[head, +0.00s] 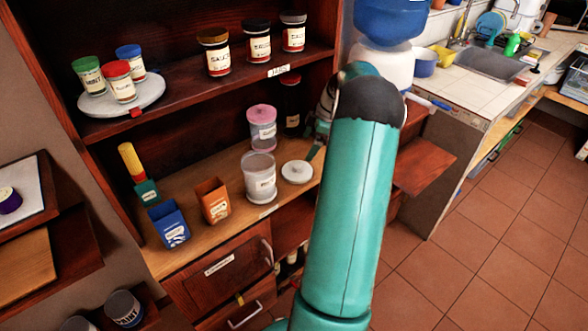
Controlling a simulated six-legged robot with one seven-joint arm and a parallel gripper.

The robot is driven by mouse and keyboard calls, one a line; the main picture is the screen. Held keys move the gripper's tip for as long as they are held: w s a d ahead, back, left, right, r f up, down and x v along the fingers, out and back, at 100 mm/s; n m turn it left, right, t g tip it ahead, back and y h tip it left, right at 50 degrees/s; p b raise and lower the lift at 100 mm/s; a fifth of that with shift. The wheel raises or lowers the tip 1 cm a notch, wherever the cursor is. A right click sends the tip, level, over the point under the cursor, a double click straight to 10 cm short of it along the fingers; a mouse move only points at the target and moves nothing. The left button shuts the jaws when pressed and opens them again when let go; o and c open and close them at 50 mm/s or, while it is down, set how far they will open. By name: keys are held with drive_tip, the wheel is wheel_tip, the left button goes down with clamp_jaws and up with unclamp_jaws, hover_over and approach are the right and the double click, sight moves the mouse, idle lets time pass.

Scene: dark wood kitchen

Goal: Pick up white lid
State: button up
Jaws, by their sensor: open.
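The white lid (297,173) is a flat round disc lying on the wooden shelf, to the right of an open clear jar (259,180). My gripper (314,150) is just above and behind the lid's right side in the picture. It is open and appears empty. My teal arm hides part of the gripper and the shelf to its right. I cannot tell whether a fingertip touches the lid.
A pink-lidded jar (262,128) and a dark jar (291,105) stand behind. Orange (212,201) and blue (169,226) boxes stand left of the clear jar. The upper shelf (185,88) overhangs the back. An open wooden panel (425,165) juts out at right.

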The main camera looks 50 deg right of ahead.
sight(298, 165)
drive_tip(key=x, duration=1.1)
drive_tip(key=shift+s+d+f, duration=0.25)
drive_tip(key=c, duration=0.6)
drive_tip(key=shift+o, duration=0.2)
drive_tip(key=shift+r, duration=0.1)
